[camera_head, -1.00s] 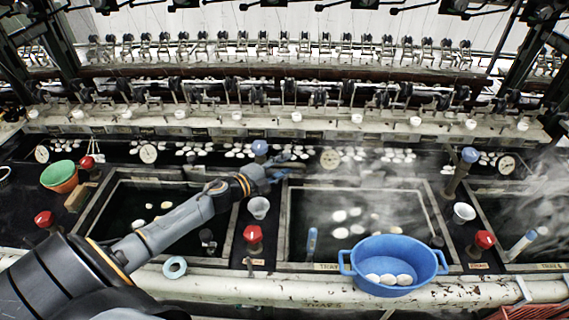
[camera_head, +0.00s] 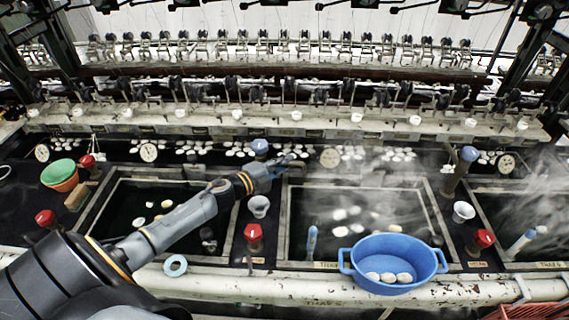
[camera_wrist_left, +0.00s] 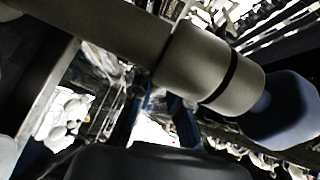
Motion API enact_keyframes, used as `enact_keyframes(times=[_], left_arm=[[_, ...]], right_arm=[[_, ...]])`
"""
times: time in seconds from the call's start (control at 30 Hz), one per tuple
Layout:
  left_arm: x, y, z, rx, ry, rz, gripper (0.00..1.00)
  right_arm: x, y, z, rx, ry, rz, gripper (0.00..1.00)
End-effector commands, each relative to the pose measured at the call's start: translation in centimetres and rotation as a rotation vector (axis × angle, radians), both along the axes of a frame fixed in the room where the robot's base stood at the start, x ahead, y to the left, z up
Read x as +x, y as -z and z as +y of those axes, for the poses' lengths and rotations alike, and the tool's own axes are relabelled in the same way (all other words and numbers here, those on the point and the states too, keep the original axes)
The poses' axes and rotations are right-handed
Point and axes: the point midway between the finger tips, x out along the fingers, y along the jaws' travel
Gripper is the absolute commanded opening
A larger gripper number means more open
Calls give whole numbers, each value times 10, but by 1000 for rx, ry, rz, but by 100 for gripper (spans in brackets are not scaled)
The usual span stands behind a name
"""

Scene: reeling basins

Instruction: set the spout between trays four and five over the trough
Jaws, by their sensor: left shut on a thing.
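The spout between the left and middle trays has a blue knob (camera_head: 260,147). Much of its body is hidden behind my left gripper (camera_head: 284,163) in the head view. In the left wrist view a thick grey pipe with a dark band (camera_wrist_left: 210,68) and a blue end (camera_wrist_left: 285,110) crosses close in front of the camera. My left gripper is shut on the spout, just below the knob in the head view. The grip itself is mostly hidden. I cannot make out the trough clearly. My right gripper is not in view.
A second blue-knobbed spout (camera_head: 462,167) stands between the middle and right trays. A blue basin (camera_head: 392,247) with white cocoons rests on the front edge. Red-knobbed valves (camera_head: 253,233), a small white cup (camera_head: 259,204) and steam are around the trays.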

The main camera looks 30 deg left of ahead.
Motion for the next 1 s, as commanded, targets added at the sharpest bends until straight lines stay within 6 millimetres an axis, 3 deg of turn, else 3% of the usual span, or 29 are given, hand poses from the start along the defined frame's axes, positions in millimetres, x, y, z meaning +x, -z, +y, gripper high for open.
enact_keyframes(times=[0.43, 1.0], left_arm=[[14, 1, 9, -8, -263, 1, 0], [26, 3, 29, -3, -601, 3, 0]], right_arm=[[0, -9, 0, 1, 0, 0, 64], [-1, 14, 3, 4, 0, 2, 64]])
